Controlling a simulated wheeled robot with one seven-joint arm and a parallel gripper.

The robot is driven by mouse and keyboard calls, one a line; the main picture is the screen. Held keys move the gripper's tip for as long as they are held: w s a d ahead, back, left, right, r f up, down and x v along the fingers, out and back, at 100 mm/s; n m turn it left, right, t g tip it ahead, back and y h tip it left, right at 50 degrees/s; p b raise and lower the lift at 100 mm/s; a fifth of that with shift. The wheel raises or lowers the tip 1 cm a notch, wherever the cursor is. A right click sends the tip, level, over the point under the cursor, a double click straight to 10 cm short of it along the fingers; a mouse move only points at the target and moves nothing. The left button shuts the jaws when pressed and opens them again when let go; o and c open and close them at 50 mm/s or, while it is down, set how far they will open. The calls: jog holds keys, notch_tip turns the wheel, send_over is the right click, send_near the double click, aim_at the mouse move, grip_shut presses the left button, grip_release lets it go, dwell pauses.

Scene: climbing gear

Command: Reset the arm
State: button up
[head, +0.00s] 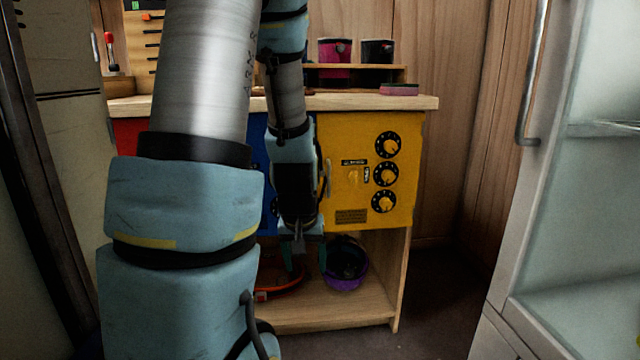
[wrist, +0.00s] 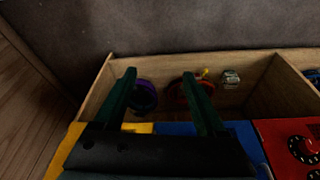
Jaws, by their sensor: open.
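My gripper (head: 299,256) hangs at the end of my arm, pointing down in front of the low wooden workbench (head: 395,289). In the wrist view my gripper (wrist: 158,84) shows two dark green fingers spread apart with nothing held between them. A purple bowl-like container (head: 345,277) stands on the bench's lower shelf, just right of the fingers in the head view. It also shows in the wrist view (wrist: 144,97), beside one finger. A red-orange curved item (head: 285,287) lies on the shelf, partly hidden behind my arm.
A yellow panel with knobs (head: 408,135) fronts the bench, near my wrist. Pink and black containers (head: 334,48) stand on a raised shelf above the worktop (head: 425,102). A glass-fronted cabinet (head: 590,190) stands at the right. Floor (head: 440,300) lies open between bench and cabinet.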

jog(key=s+a+r+g, duration=0.2)
jog(key=s+a+r, duration=0.25)
jog(key=s, duration=0.25)
notch_tip(320, 180, up, 30)
jog(key=p, duration=3)
jog(key=shift+w+d+r+p, duration=0.2)
jog(key=shift+d+r+p, duration=0.05)
jog(key=shift+d+p, duration=0.2)
